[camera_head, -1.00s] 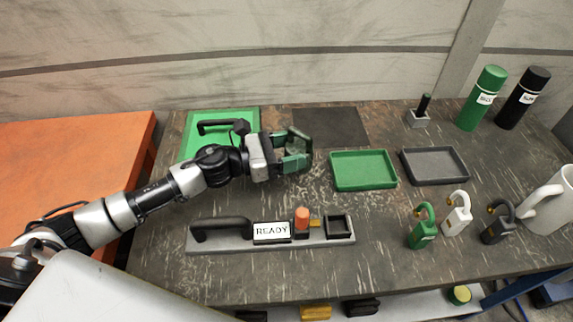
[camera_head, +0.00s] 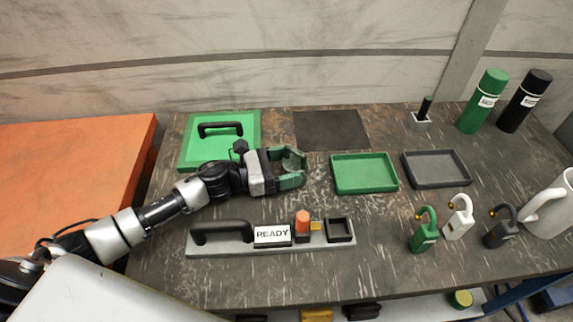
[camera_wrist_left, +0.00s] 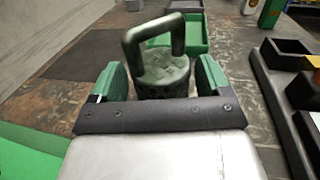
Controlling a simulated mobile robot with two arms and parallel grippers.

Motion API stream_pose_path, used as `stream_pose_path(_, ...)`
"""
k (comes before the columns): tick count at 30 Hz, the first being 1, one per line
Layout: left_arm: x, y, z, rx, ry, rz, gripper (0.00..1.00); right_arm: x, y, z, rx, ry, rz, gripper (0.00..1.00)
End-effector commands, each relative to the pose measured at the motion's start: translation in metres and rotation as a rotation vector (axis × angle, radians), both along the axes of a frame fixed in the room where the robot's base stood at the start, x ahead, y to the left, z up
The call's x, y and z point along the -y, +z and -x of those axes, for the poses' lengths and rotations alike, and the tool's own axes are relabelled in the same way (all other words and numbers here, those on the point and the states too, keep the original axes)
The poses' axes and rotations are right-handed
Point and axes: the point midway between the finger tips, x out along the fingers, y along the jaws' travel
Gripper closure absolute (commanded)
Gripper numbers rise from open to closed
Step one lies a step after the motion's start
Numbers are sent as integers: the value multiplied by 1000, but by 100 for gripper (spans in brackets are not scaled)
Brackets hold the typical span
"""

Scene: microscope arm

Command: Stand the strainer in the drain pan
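The strainer (camera_wrist_left: 163,75), a dark grey-green round body with an arched handle on top, stands upright ahead of my left wrist. My left gripper (camera_head: 294,168) is low over the table, left of the trays. Its two green fingers (camera_wrist_left: 160,82) are spread either side of the strainer, with narrow gaps showing. In the head view the strainer is mostly hidden by the fingers. Two shallow trays could be the drain pan: a green one (camera_head: 363,186) just right of the gripper and a grey one (camera_head: 436,183) beside it. Both are empty. My right gripper is out of view.
A green board with a black handle (camera_head: 220,130) lies behind my left arm. A dark mat (camera_head: 331,130) lies at the back. A READY fixture (camera_head: 272,234) stands in front. Several padlocks (camera_head: 424,232), a mug (camera_head: 550,205) and two bottles (camera_head: 484,100) are at right.

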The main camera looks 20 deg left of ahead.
Motion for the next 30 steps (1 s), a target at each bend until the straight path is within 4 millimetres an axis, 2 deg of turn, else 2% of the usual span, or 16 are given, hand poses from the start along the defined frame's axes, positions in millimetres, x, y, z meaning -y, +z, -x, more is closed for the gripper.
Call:
stream_pose_path(1, 0, 0, 0, 0, 0, 0, 15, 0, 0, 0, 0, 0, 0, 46)
stream_pose_path(2, 0, 0, 0, 0, 0, 0, 10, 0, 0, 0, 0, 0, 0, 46)
stream_pose_path(9, 0, 0, 0, -1, 0, -1, 10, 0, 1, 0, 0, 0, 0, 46)
stream_pose_path(13, 0, 6, 0, -1, 0, 0, 10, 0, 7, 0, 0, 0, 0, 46)
stream_pose_path(20, -36, -2, 25, -4, 2, -3, 10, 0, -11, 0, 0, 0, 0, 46)
stream_pose_path(24, -63, -2, 42, -4, 2, -3, 10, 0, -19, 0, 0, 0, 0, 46)
stream_pose_path(30, -89, 0, 60, -4, 1, -1, 10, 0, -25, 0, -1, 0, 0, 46)
